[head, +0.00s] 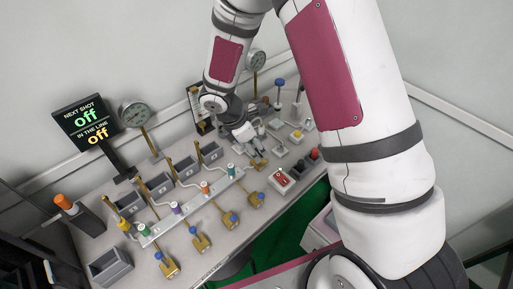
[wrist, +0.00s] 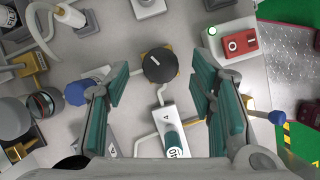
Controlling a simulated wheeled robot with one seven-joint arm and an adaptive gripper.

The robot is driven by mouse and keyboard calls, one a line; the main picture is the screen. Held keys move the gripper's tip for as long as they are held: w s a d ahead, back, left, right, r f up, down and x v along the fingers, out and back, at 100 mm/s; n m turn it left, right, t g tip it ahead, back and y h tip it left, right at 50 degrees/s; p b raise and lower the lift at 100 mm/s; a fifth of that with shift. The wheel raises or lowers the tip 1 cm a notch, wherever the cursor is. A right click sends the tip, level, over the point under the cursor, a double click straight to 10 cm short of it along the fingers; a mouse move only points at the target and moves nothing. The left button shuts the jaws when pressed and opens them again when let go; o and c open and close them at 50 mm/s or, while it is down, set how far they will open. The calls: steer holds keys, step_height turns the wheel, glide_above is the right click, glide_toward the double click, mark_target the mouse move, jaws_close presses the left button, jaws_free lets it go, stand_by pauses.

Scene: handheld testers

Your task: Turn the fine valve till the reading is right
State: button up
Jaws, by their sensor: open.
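My gripper (wrist: 161,80) is open and empty, its teal fingers pointing down over the bench. A round black knob (wrist: 160,63) with a pale line and a yellowish edge lies between the fingertips in the wrist view, apart from both. I cannot tell whether this is the fine valve. In the head view my gripper (head: 252,152) hangs over the right part of the bench and hides what is below. A round dial gauge (head: 134,113) stands at the back left and another gauge (head: 257,60) at the back; their readings are too small to tell.
A black sign (head: 87,122) reads "NEXT SHOT off, IN THE LINE off". A red switch box (wrist: 240,42) with a green light is right of the knob. A white block (wrist: 168,118) marked 4 and blue-knobbed brass valves (head: 231,219) stand nearby.

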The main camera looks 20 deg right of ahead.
steer(key=shift+d+f, duration=0.25)
steer(key=shift+f, duration=0.45)
